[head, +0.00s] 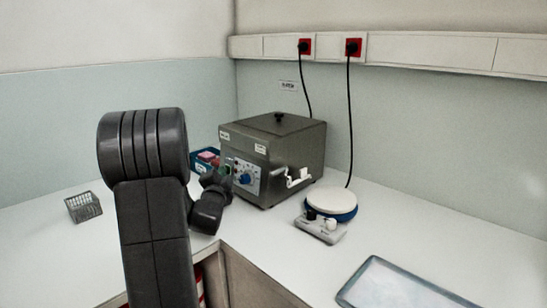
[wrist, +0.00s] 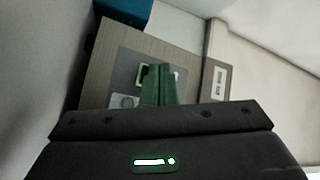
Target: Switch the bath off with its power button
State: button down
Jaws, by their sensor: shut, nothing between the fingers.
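The bath (head: 285,145) is a dark metal box with a lid and a black lid knob, standing on the bench in the corner. Its front has a grey control panel with a blue dial (head: 245,178). My gripper (head: 227,172) is at the left part of this panel. In the wrist view, its green fingers (wrist: 160,82) are together and empty, pointing at the panel (wrist: 125,70). A pale framed element shows on both sides of the fingertips, which hide its middle. I cannot tell if it is the power button, or if the fingertips touch it.
A white-topped round plate device (head: 332,200) stands right of the bath. A blue box (head: 206,158) is behind my gripper, and a grey wire basket (head: 83,206) is at the left. A tray (head: 395,285) lies front right. Black cables run to red wall sockets.

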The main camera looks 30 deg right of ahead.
jog(key=shift+a, duration=0.1)
dwell(0.3)
jog(key=shift+s+a+r+b, duration=0.1)
jog(key=shift+s+a+b, duration=0.15)
jog(key=shift+b, duration=0.1)
jog(key=shift+w, duration=0.1)
jog(key=shift+s+a+r+b, duration=0.15)
jog(key=shift+s+a, duration=0.2)
jog(key=shift+a, duration=0.6)
jog(key=shift+s+a+r+b, duration=0.15)
jog(key=shift+s+a, duration=0.2)
jog(key=shift+a, duration=0.6)
jog(key=shift+s+a+r+b, duration=0.15)
jog(key=shift+s+a, duration=0.2)
jog(key=shift+a, duration=0.6)
